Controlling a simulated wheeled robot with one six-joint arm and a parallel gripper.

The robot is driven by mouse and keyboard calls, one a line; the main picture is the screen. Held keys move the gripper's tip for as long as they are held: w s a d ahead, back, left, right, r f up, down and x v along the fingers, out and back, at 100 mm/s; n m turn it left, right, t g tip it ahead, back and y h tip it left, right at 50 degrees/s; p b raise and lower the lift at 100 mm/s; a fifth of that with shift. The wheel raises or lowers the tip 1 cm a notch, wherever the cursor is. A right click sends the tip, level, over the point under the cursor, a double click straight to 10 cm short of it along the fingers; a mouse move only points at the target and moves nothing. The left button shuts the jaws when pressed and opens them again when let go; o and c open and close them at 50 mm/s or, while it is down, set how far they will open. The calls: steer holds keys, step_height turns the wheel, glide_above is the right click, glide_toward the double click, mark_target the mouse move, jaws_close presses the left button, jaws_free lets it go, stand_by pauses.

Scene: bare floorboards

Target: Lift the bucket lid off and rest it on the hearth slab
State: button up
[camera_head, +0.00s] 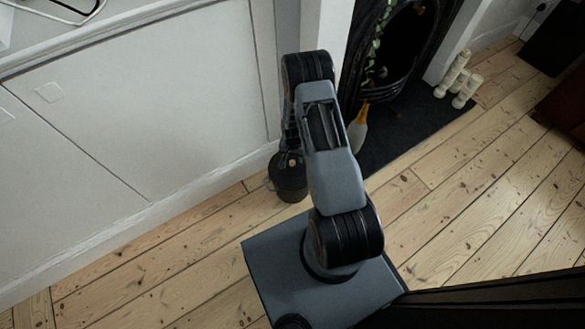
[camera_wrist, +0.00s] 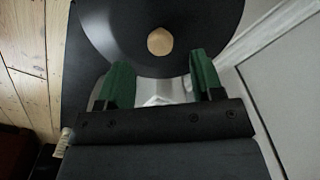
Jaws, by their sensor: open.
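The black bucket (camera_head: 291,187) stands on the floorboards beside the white cabinet, partly hidden by my arm. The lid appears to be on top of it, with a small tan knob (camera_head: 291,162). In the wrist view the dark round lid (camera_wrist: 110,25) fills the top, with its pale wooden knob (camera_wrist: 160,41) near the middle. My gripper (camera_wrist: 160,64) is open, its two green fingers spread apart on the near side of the knob with nothing between them. The dark hearth slab (camera_head: 405,128) lies in front of the fireplace, to the right of the bucket.
A bottle with an orange neck (camera_head: 358,130) stands on the slab near the fireplace. Pale candle-like pieces (camera_head: 462,82) stand at its far right. The white cabinet (camera_head: 140,110) closes off the left. The middle of the slab and the floorboards (camera_head: 470,190) in front are clear.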

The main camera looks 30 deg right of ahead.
mark_target(292, 162)
step_height(292, 162, down, 5)
steer(key=shift+s+a+b, duration=0.1)
steer(key=shift+b, duration=1.1)
steer(key=c, duration=1.1)
jaws_close()
steer(key=shift+r, duration=0.2)
